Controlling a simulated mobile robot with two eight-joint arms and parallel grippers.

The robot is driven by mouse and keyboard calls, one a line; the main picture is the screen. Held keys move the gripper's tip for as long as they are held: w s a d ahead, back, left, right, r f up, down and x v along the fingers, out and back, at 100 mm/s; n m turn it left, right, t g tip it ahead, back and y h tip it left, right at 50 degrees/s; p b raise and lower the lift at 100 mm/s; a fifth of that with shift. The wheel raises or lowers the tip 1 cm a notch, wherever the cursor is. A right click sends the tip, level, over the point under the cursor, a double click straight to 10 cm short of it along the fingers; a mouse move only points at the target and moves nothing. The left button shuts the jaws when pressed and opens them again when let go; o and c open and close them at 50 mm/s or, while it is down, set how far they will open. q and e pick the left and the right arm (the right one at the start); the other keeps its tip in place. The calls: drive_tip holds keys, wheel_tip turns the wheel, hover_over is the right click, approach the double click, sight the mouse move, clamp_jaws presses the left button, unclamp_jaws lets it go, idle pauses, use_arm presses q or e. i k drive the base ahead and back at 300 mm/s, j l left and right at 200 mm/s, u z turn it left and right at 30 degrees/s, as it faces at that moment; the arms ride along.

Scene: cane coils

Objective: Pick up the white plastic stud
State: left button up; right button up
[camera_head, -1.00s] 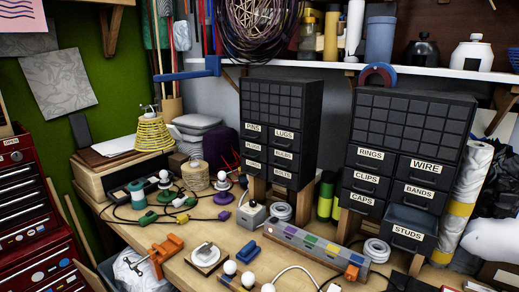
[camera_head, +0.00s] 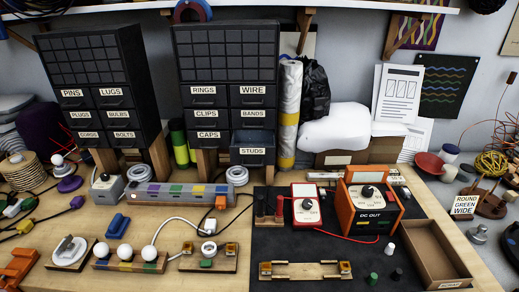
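A small white stud (camera_head: 390,249) stands on the dark mat (camera_head: 290,242) at the right of the workbench, in front of the orange DC OUT box (camera_head: 369,205). A green stud (camera_head: 372,278) and a black stud (camera_head: 397,273) are close to it, nearer the front edge of the view. The drawer labelled STUDS (camera_head: 252,151) in the right black cabinet is pulled out; I cannot tell what is inside. Neither of my grippers is in view.
An open cardboard tray (camera_head: 437,252) lies right of the studs. A wooden strip with brass clips (camera_head: 305,270) lies to their left. A meter with a red frame (camera_head: 306,205) and a red lead (camera_head: 345,238) are behind. Bare mat surrounds the studs.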

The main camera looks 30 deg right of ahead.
sight(388, 251)
drive_tip(key=z, duration=2.4)
drive_tip(key=i+l, duration=0.15)
drive_tip(key=l, duration=0.2)
drive_tip(key=i+l, duration=0.15)
drive_tip(key=l, duration=0.15)
drive_tip(key=i+l, duration=0.15)
drive_tip(key=l, duration=0.2)
drive_tip(key=i+l+u, duration=0.15)
drive_tip(key=l, duration=0.2)
drive_tip(key=i+l, duration=0.15)
drive_tip(key=l, duration=0.2)
drive_tip(key=u, duration=2.55)
drive_tip(key=k+l, duration=0.05)
